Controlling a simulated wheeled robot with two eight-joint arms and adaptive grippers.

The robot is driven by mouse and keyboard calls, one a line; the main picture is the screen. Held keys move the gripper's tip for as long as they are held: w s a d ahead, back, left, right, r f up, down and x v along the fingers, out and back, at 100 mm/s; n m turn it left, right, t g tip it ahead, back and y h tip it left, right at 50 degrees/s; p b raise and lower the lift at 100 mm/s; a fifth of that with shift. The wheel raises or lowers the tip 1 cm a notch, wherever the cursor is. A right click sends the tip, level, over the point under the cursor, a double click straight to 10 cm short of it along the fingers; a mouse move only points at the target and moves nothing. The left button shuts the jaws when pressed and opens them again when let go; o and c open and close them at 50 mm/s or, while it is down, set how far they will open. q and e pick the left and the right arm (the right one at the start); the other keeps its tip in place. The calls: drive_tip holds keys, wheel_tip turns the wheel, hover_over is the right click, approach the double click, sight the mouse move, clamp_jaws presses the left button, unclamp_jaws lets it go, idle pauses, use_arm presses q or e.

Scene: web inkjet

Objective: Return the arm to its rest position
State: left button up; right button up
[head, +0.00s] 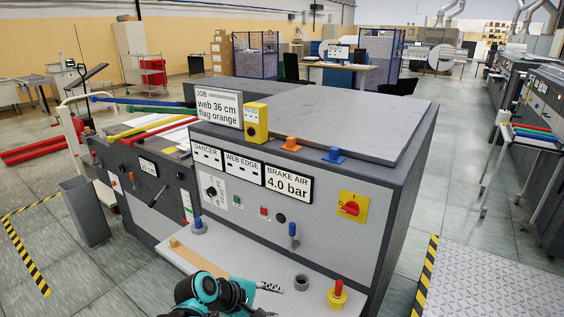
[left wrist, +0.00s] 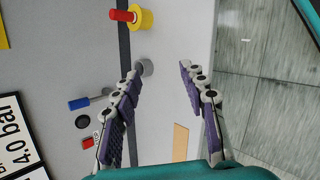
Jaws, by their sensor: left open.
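My left gripper (head: 272,288) is low in the middle of the head view, over the light shelf (head: 228,262) at the front of the grey machine. In the left wrist view its two fingers (left wrist: 160,74) are spread apart with nothing between them. A grey round socket (left wrist: 146,67) lies beside the tip of one finger; it also shows in the head view (head: 301,282). A tan strip (left wrist: 180,142) lies on the shelf below the fingers. My teal arm hides part of the shelf in the head view. My right gripper is in neither view.
A red knob on a yellow base (head: 338,294) stands at the shelf's right end. A blue-handled lever (head: 293,232) sticks out of the machine's front panel (head: 335,240). A grey bin (head: 86,212) stands at left. A metal platform (head: 490,285) lies at right.

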use_arm(q)
drive_tip(key=s+a+m+t+y, duration=0.1)
drive_tip(key=s+a+m+y, duration=0.6)
drive_tip(key=s+a+m, duration=0.5)
drive_tip(key=shift+s+a+r+m+t, duration=0.3)
drive_tip(key=shift+s+a+t, duration=0.1)
drive_tip(key=shift+s+a, duration=1.15)
drive_tip(key=shift+w, duration=0.1)
